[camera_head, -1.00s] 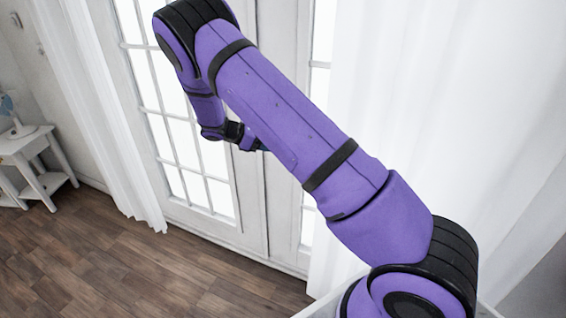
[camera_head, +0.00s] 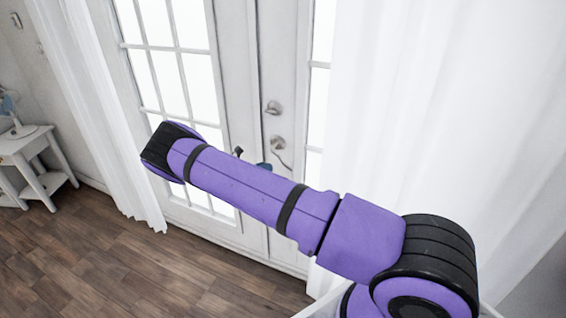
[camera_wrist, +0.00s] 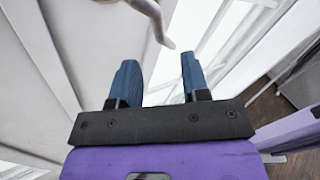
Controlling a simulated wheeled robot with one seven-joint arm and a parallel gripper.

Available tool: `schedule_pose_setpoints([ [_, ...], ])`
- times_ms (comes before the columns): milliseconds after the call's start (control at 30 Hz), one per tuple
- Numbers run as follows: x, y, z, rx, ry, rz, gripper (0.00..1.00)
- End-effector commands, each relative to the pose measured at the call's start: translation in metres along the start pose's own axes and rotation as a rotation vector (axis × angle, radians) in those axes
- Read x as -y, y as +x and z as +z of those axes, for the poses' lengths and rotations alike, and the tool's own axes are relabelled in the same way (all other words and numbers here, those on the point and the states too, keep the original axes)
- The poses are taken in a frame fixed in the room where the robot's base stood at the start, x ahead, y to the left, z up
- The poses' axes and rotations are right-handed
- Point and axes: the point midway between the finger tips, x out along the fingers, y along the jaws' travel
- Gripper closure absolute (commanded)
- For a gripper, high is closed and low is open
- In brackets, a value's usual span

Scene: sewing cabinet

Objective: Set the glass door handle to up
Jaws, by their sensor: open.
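The glass door (camera_head: 241,110) is white with glass panes and fills the middle of the head view. Its silver lever handle (camera_head: 279,146) sits below a round silver lock (camera_head: 273,107), with the lever's end slanting down and to the right. In the wrist view the curved handle (camera_wrist: 150,12) comes in from the top edge, its tip ahead of the gap between my fingers. My gripper (camera_wrist: 160,76) is open, with two blue fingers and nothing between them. In the head view my arm mostly hides it; a bit of it shows just below and left of the handle.
White curtains hang at the left (camera_head: 95,130) and right (camera_head: 430,110) of the door. A small white table (camera_head: 28,150) with a fan stands at the far left. The wooden floor (camera_head: 110,265) is clear.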

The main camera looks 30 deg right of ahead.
Motion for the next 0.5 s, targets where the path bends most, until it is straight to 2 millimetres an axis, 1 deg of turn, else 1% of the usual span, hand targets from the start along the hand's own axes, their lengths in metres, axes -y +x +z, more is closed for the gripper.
schedule_pose_setpoints([
  [33, 0.001, 0.01, 0.0, 0.0, 0.0, -0.004, 0.58],
  [200, 0.001, 0.041, 0.0, -0.001, 0.001, -0.003, 0.58],
  [400, 0.001, 0.069, 0.0, -0.001, 0.0, -0.002, 0.58],
  [500, 0.0, 0.078, 0.0, -0.002, 0.001, -0.001, 0.58],
])
